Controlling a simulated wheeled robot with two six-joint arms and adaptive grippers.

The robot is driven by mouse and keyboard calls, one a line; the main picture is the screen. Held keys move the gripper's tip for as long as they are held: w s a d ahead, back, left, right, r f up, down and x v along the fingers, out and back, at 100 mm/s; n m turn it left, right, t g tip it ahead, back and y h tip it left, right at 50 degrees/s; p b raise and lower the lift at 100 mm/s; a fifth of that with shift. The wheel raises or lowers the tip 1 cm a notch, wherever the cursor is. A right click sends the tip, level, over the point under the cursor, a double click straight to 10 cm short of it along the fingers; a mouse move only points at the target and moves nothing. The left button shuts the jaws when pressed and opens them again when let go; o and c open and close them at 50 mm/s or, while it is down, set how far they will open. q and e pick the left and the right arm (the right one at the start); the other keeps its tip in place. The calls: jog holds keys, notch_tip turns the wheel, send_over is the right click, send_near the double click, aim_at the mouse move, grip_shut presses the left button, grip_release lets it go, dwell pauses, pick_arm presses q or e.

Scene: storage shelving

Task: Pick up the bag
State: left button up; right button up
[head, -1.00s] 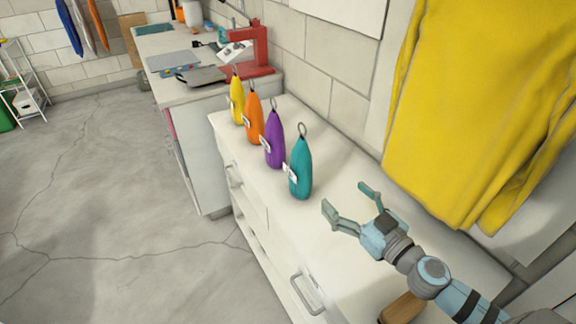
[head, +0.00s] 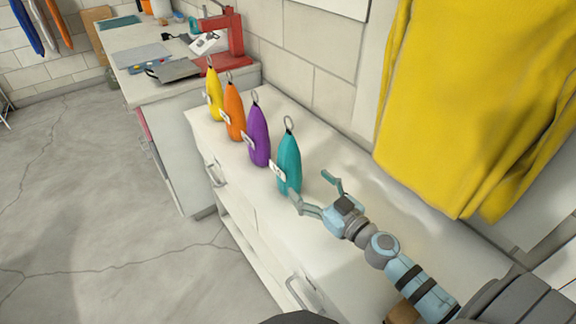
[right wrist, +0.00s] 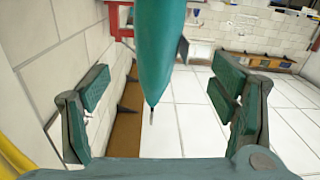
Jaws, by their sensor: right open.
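Several upright tapered bags with ring tops stand in a row on the white cabinet: teal (head: 289,163), purple (head: 259,136), orange (head: 235,110) and yellow (head: 214,95). Small white tags show by them. My right gripper (head: 311,186) is open, just right of the teal bag, its fingers pointing towards it. In the right wrist view the teal bag (right wrist: 159,45) hangs in from the top, its narrow end between the spread fingers, with a gap on each side. The right gripper also shows there (right wrist: 160,92), holding nothing. My left gripper is not in view.
The white cabinet top (head: 340,225) is clear around my right gripper. A yellow cloth (head: 470,100) hangs on the wall at right. A wooden item (head: 403,312) lies below my right arm. A bench with a red device (head: 228,50) stands beyond the bags.

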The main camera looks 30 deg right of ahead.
aim_at(297, 174)
jog(key=w, duration=0.4)
jog(key=shift+a+f, duration=0.1)
jog(key=shift+a, duration=0.25)
jog(key=w, duration=0.3)
jog(key=w+a, duration=0.1)
jog(key=w, duration=0.2)
jog(key=shift+a+f, duration=0.1)
jog(key=shift+s, duration=0.1)
jog(key=c, duration=1.7)
